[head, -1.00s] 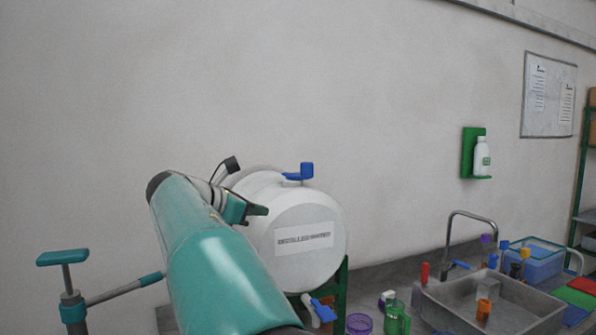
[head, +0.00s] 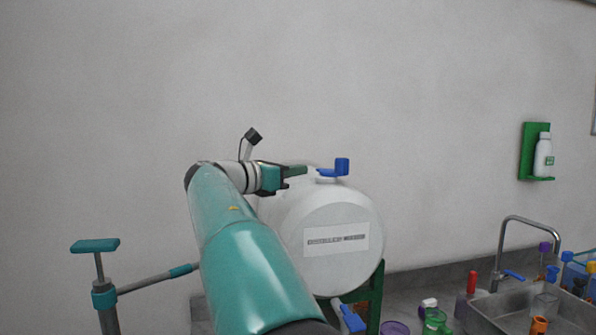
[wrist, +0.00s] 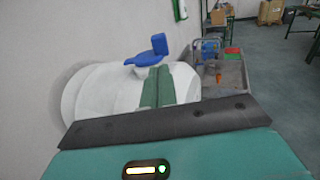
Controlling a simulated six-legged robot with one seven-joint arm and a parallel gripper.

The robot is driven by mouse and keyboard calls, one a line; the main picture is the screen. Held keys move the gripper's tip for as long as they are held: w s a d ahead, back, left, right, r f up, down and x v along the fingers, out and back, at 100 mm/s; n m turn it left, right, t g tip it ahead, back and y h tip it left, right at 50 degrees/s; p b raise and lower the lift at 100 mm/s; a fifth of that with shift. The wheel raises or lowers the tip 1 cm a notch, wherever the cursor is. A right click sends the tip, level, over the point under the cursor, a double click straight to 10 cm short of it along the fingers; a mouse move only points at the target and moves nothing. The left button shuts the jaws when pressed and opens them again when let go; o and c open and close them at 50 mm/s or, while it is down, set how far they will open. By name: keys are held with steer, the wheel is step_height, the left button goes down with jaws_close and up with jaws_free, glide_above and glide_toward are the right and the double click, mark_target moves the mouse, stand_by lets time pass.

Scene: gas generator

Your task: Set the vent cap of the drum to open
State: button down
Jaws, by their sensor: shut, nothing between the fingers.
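The white drum (head: 325,215) lies on its side with a label on its round front face, and it also shows in the wrist view (wrist: 100,92). The blue vent cap (head: 334,168) sits on top of the drum, with a flat arm and an upright tab. In the wrist view the cap (wrist: 149,52) is just beyond the fingertips. My gripper (head: 305,170) is level with the cap and to its left, apart from it in the head view. In the wrist view the green fingers (wrist: 157,86) are together and empty.
A green stand (head: 375,300) holds the drum, with a blue tap (head: 352,318) low on its front. A sink (head: 510,302) with a faucet and several small containers is at right. A bottle in a green holder (head: 537,152) hangs on the wall. The wall above the drum is clear.

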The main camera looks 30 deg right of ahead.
mark_target(339, 165)
steer(key=d, duration=0.3)
steer(key=w+d, duration=0.1)
steer(key=d, duration=0.6)
steer(key=shift+w+d, duration=0.2)
steer(key=shift+w, duration=0.2)
steer(key=shift+s+d, duration=0.1)
